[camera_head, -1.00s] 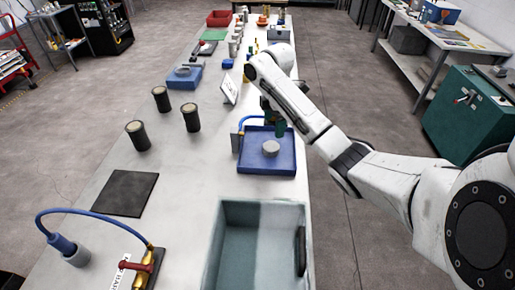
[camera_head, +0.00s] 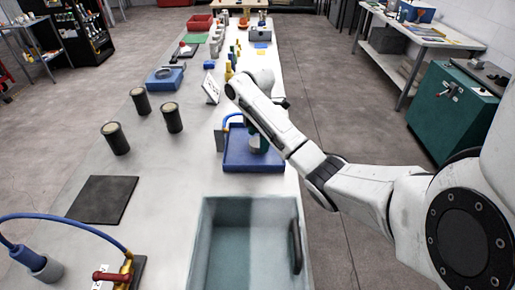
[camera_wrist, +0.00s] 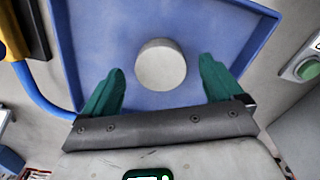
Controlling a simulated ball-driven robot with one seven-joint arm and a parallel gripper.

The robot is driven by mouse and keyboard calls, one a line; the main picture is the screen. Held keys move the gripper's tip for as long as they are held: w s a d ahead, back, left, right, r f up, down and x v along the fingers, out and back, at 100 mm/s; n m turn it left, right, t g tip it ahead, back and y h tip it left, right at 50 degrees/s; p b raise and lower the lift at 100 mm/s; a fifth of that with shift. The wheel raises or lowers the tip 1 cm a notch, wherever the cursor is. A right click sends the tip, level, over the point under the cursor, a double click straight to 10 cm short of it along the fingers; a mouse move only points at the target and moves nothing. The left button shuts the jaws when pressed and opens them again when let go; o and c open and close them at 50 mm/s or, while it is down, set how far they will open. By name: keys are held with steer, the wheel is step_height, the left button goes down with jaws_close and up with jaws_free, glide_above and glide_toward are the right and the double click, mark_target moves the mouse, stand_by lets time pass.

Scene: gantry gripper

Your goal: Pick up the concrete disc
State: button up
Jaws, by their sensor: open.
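The concrete disc (camera_wrist: 161,65) is a pale grey round piece lying on the floor of a blue tray (camera_wrist: 215,22). In the head view the blue tray (camera_head: 234,161) sits on the long table, and my arm hides most or all of the disc. My gripper (camera_wrist: 158,82) has two green fingers, spread wide and empty. In the wrist view the disc shows between and slightly beyond the fingertips, with a gap on each side. I cannot tell the height of the fingers above the tray.
A grey bin (camera_head: 203,235) stands in front of the tray. Several black cylinders (camera_head: 172,117) and a black mat (camera_head: 103,199) are to the left. A blue hose (camera_wrist: 38,98) runs along the tray's left side. A green button box (camera_wrist: 306,68) is at the right.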

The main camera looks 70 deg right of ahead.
steer(key=shift+f, duration=0.7)
steer(key=c, duration=1.3)
steer(key=shift+o, duration=0.2)
steer(key=shift+r, duration=0.1)
